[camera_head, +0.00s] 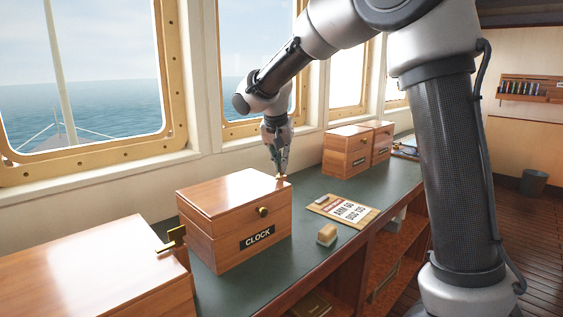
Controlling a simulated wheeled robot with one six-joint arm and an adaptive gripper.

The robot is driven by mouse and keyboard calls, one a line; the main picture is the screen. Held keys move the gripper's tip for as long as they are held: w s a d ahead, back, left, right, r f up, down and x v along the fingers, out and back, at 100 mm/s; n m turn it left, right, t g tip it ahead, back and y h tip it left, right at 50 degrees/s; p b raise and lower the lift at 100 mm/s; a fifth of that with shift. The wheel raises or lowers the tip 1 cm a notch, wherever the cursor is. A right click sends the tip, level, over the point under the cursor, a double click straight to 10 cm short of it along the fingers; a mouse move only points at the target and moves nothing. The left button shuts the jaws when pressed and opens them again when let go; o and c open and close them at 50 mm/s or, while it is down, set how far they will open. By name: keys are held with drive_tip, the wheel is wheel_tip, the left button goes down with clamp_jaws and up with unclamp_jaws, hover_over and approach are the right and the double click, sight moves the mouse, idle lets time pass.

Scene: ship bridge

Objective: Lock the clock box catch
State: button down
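The clock box (215,236) is a varnished wooden box with a "CLOCK" label and a round brass knob on its front. Its lid looks closed. My gripper (281,171) points down at the box's back right corner. A small brass piece (281,177) shows right at the fingertips; it may be part of the catch, and I cannot tell whether the fingers touch it or hold it. Another brass fitting (174,239) sticks out in the gap left of the clock box; I cannot tell which box it belongs to. The finger gap is too small to read.
A larger wooden box (95,275) stands close on the left. Two more wooden boxes (346,152) stand farther back. A clipboard card (345,210) and a small wood-topped block (326,235) lie right of the clock box on the green counter (293,244). Windows line the wall behind.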

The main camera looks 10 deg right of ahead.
drive_tip(key=m+h, duration=0.1)
drive_tip(key=m, duration=0.2)
drive_tip(key=m+g, duration=0.1)
drive_tip(key=m, duration=0.2)
drive_tip(key=shift+w+a+g+h, duration=0.1)
drive_tip(key=shift+a+g+h, duration=0.05)
drive_tip(key=shift+g+h, duration=0.2)
drive_tip(key=shift+m, duration=0.3)
drive_tip(key=c, duration=1.7)
unclamp_jaws()
drive_tip(key=shift+o, duration=0.2)
drive_tip(key=shift+r, duration=0.1)
drive_tip(key=v, duration=1.1)
drive_tip(key=shift+a+r, duration=0.2)
drive_tip(key=shift+r, duration=0.15)
